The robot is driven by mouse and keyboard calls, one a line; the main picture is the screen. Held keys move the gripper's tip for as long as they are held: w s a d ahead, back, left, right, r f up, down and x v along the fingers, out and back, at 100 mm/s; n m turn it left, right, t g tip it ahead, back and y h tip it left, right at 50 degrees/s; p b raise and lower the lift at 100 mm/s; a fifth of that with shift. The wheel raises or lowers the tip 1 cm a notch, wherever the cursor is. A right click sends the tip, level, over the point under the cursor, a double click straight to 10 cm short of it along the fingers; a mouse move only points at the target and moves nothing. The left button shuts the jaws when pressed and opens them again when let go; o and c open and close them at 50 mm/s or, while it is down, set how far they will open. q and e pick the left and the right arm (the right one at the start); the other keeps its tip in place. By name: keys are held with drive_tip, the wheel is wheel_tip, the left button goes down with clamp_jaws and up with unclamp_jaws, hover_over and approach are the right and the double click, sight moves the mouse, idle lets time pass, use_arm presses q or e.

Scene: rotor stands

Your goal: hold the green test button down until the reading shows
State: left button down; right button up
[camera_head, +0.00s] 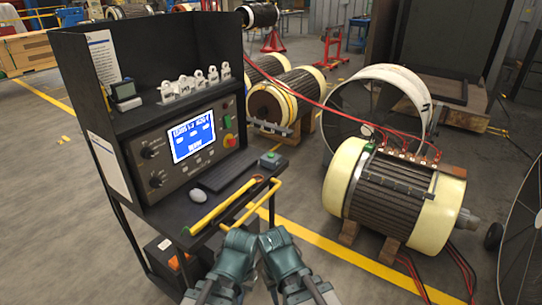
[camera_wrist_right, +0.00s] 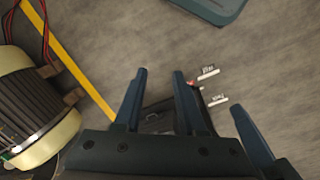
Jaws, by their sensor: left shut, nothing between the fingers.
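A small grey-green box with a green button on top (camera_head: 270,158) sits at the right end of the console's desk. Another small green button (camera_head: 228,122) is on the console panel, above a red one. The blue screen (camera_head: 192,137) is lit with white text, too small to read surely. My left gripper (camera_head: 240,240) is shut and empty, low in front of the desk, apart from both buttons. My right gripper (camera_wrist_right: 160,75) shows its two fingers apart with nothing between them; in the head view it is beside the left one.
A large motor rotor (camera_head: 395,195) with red leads stands at right. The floor between console and rotor, crossed by a yellow line (camera_head: 340,250), is mostly clear.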

clamp_jaws()
idle(1.4)
